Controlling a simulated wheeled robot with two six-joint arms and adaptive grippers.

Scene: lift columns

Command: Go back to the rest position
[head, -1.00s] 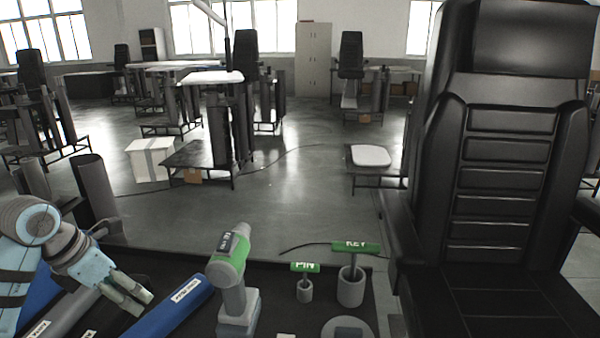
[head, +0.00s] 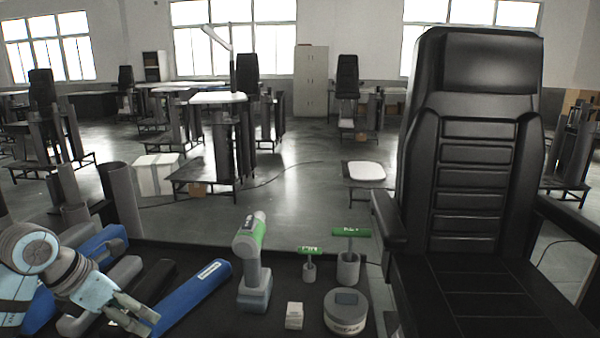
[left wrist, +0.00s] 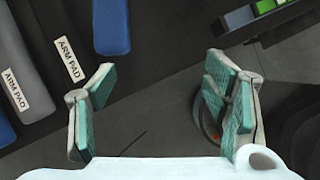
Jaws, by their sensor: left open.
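My left gripper (head: 138,318) is at the lower left of the head view, over the dark bench top (head: 205,318). Its jaws are apart with nothing between them; the left wrist view also shows the gripper (left wrist: 165,100) open above the dark surface. My right gripper is in neither view.
Blue, grey and black arm pads (head: 195,298) lie near my left gripper. A green and grey drill (head: 254,265), two green-handled tools in grey holders (head: 349,268) and a round tin (head: 345,318) stand to the right. A black chair (head: 475,190) fills the right side.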

